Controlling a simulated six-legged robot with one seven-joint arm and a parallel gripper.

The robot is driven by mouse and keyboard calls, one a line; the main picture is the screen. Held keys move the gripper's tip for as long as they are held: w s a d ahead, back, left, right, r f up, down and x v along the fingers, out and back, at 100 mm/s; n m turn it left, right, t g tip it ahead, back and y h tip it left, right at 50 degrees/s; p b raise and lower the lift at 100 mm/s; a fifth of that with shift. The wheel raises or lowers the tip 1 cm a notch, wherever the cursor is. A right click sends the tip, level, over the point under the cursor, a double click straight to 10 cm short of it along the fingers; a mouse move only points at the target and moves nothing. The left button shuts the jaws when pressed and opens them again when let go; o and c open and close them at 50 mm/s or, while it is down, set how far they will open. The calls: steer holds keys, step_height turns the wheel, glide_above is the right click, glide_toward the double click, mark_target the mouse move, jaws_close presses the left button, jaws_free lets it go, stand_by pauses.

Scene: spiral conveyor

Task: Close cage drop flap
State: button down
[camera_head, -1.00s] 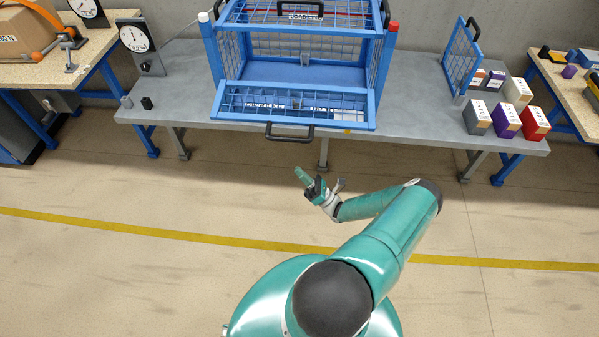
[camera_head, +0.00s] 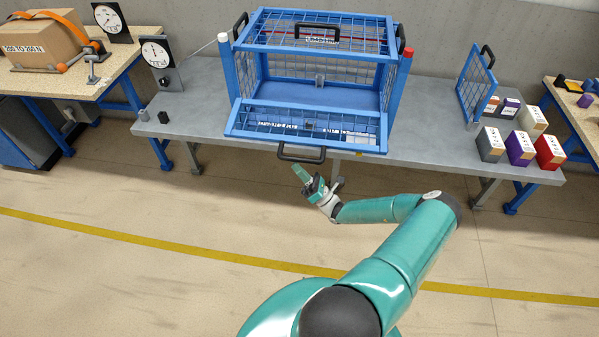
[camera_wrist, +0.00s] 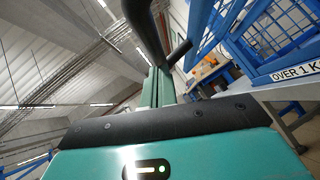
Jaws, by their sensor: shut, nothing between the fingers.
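The blue wire cage (camera_head: 315,62) stands on the grey table. Its drop flap (camera_head: 305,124) is folded down and out at the front, lying nearly flat over the table's front edge. The flap's black handle (camera_head: 301,153) sticks out past that edge. My gripper (camera_head: 302,174) is shut and empty, just below and in front of the handle; whether it touches the handle cannot be told. In the wrist view part of the blue mesh (camera_wrist: 270,30) shows at upper right, with a dark bar (camera_wrist: 148,30) close above the teal fingers (camera_wrist: 157,88).
Several small boxes (camera_head: 520,148) and a loose blue mesh panel (camera_head: 477,84) are at the right of the grey table (camera_head: 195,105). A dial gauge (camera_head: 160,58) stands at its left end. The floor in front is clear, with a yellow line (camera_head: 180,248).

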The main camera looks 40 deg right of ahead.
steer(key=shift+r, duration=0.15)
steer(key=w+d+r+m+g+h, duration=0.1)
steer(key=d+r+m+g+h, duration=0.15)
steer(key=r+m+h, duration=0.6)
steer(key=w+d+r+m+g+h, duration=0.1)
steer(key=w+r+m+g, duration=0.3)
steer(key=r, duration=0.9)
steer(key=w+d+r+m, duration=0.2)
steer(key=w+d+r, duration=0.3)
steer(key=d, duration=0.2)
steer(key=w+d+r+m+g, duration=0.1)
steer(key=w+d+r, duration=0.3)
steer(key=d, duration=0.4)
steer(key=shift+w+d+r+m, duration=0.3)
steer(key=shift+w+r+m, duration=0.05)
steer(key=shift+m, duration=0.3)
steer(key=shift+a, duration=0.15)
